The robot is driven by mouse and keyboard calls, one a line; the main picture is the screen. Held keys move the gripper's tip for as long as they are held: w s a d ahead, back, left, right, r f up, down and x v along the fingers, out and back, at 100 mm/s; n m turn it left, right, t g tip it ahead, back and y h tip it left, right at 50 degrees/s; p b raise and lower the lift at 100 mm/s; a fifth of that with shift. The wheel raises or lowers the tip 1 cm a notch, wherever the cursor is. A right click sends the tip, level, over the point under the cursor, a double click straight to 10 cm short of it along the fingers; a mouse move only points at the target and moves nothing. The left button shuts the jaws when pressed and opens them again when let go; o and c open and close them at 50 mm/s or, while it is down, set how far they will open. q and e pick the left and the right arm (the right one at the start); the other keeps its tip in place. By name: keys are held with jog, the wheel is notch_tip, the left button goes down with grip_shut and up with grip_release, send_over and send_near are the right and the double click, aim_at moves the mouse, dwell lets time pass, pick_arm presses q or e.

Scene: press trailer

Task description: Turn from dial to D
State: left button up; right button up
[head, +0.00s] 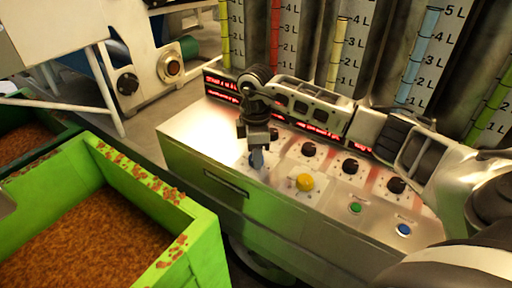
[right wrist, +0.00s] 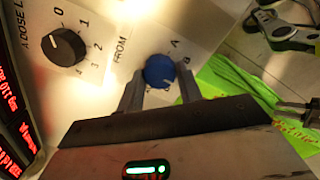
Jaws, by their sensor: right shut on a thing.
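The FROM dial is a blue knob (right wrist: 160,70) on the pale top of the control console (head: 215,165). Letters A and B are readable beside it in the right wrist view; the other marks are hidden or too small. I cannot tell for sure which letter its pointer faces. My right gripper (right wrist: 159,86) has one finger on each side of the knob and is shut on it. In the head view my right gripper (head: 257,145) points down at the console's left part, with the blue knob (head: 257,158) just under it.
A black dose dial (right wrist: 63,47) sits beside the FROM dial. A green bin (head: 205,235) of brown granules stands left. Graduated tubes stand behind.

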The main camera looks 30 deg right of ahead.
jog(key=m+p, duration=0.1)
jog(key=m, duration=0.2)
jog(key=shift+r+m+p, duration=0.15)
jog(key=shift+m+p, duration=0.15)
jog(key=shift+p, duration=0.05)
jog(key=shift+m, duration=0.8)
pick_arm(q)
jog(key=shift+s+a+r+p, duration=0.2)
jog(key=shift+a+r+p, duration=0.2)
jog(key=shift+r, duration=0.15)
pick_arm(e)
jog(key=shift+m, duration=1.2)
jog(key=shift+d, duration=0.1)
jog(key=o, duration=1)
pick_arm(q)
jog(key=shift+d, duration=0.1)
